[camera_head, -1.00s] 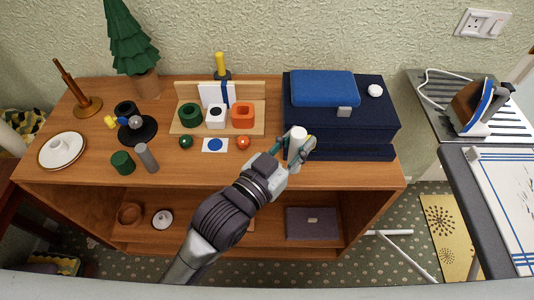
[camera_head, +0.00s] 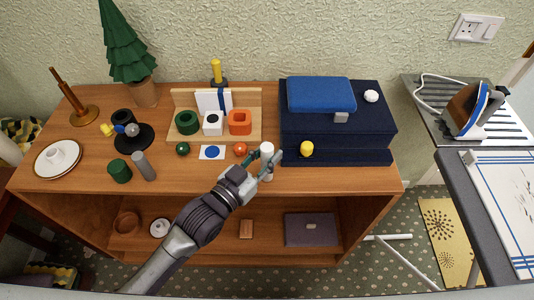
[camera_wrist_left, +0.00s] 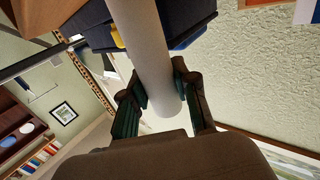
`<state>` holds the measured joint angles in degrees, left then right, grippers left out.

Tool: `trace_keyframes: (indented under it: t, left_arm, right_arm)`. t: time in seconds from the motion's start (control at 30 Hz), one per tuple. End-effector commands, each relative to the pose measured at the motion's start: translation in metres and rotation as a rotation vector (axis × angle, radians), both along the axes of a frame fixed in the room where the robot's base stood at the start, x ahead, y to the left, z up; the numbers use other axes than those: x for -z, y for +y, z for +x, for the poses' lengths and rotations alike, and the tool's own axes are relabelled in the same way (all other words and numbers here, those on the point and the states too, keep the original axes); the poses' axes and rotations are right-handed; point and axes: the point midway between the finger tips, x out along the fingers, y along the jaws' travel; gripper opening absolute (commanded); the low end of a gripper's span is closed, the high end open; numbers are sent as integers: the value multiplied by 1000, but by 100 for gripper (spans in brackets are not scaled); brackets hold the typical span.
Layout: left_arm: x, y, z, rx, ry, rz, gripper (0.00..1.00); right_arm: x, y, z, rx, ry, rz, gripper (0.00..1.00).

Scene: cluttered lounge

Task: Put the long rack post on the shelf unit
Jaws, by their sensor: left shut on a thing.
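A pale, whitish post (camera_head: 267,152), which I take for the long rack post, is held by my left gripper (camera_head: 264,168). In the left wrist view the post (camera_wrist_left: 150,55) is a long smooth cylinder passing between the two fingers (camera_wrist_left: 160,105), which are shut on it. In the head view it is seen nearly end-on, at the front edge of the wooden shelf unit (camera_head: 220,172), right of a small orange ball (camera_head: 240,149). I cannot tell whether it touches the top. My right gripper is not in view.
On the top, a dark blue stepped box (camera_head: 350,125) with a yellow piece (camera_head: 306,149) stands to the right. A wooden stand (camera_head: 257,130) with colored rings is behind. A grey cylinder (camera_head: 144,166) and a green one (camera_head: 119,170) are left. The lower shelf holds a dark box (camera_head: 311,229).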

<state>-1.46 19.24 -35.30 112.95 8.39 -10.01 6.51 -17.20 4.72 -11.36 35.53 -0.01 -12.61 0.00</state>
Motion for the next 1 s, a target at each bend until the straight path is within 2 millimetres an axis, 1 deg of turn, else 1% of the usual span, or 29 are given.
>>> trace_keyframes:
  t: [0.13, 0.17, 0.2, 0.3, 0.57, 0.67, 0.77, 1.0]
  left_arm:
    - [4, 0, 0, 0, 0, 0, 0]
    - [3, 0, 0, 0, 1, 1, 33]
    - [3, 0, 0, 0, 1, 1, 39]
    - [3, 0, 0, 0, 1, 1, 54]
    - [2, 0, 0, 0, 1, 1, 54]
    - [-1, 0, -1, 0, 0, 0, 54]
    - [2, 9, -11, -1, 3, 3, 54]
    - [2, 40, -51, 1, 4, 3, 54]
  right_arm:
    - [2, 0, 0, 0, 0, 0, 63]
    - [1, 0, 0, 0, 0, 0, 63]
    - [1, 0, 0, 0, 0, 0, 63]
    - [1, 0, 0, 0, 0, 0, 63]
    - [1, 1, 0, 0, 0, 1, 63]
    - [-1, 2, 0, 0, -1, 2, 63]
    - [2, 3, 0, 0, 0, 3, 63]
    - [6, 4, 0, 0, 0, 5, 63]
